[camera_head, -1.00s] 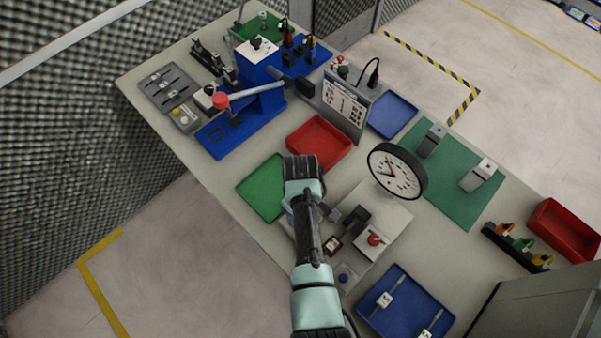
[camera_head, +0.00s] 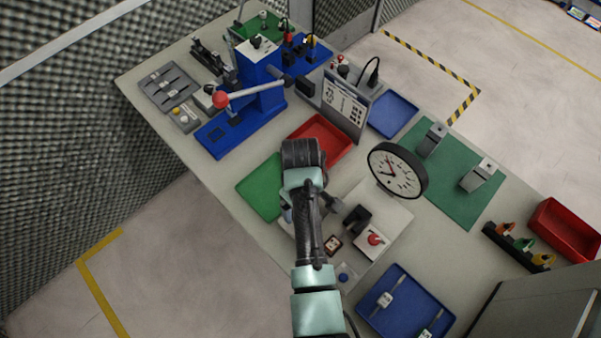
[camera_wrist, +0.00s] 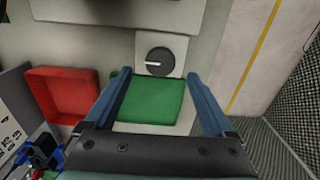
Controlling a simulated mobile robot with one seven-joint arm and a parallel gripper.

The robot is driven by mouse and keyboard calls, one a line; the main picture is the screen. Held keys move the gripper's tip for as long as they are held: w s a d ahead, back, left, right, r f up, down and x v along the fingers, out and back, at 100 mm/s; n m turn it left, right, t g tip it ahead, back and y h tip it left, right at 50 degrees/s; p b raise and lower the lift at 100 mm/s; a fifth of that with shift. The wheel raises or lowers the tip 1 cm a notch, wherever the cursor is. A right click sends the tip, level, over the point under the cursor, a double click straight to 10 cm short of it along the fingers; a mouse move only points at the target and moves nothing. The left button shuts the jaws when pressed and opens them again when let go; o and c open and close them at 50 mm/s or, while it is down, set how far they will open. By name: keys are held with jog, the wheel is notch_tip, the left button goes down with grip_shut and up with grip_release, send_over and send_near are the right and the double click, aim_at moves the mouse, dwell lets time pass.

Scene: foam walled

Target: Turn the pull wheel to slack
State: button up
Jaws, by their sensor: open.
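A round black wheel (camera_wrist: 159,62) with a pale line across its face sits on a light square plate in the wrist view. I take it to be the pull wheel. The pale line lies roughly level, on the left part of the face. My gripper (camera_wrist: 157,75) is open, with one blue finger on each side of the picture. The wheel shows between and just beyond the fingertips, with no visible contact. Nothing is between the fingers. In the head view my arm covers the wheel's area, and I cannot make out the wheel there.
A green tray (camera_head: 259,190) and a red tray (camera_head: 330,131) lie by my arm. A clock-like dial (camera_head: 397,170) stands to its right. A red button box (camera_head: 373,240) and a blue tray (camera_head: 405,303) are nearer. A blue press (camera_head: 258,95) stands at the back left.

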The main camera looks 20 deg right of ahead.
notch_tip(320, 180, up, 8)
jog(key=b, duration=0.1)
dwell(0.7)
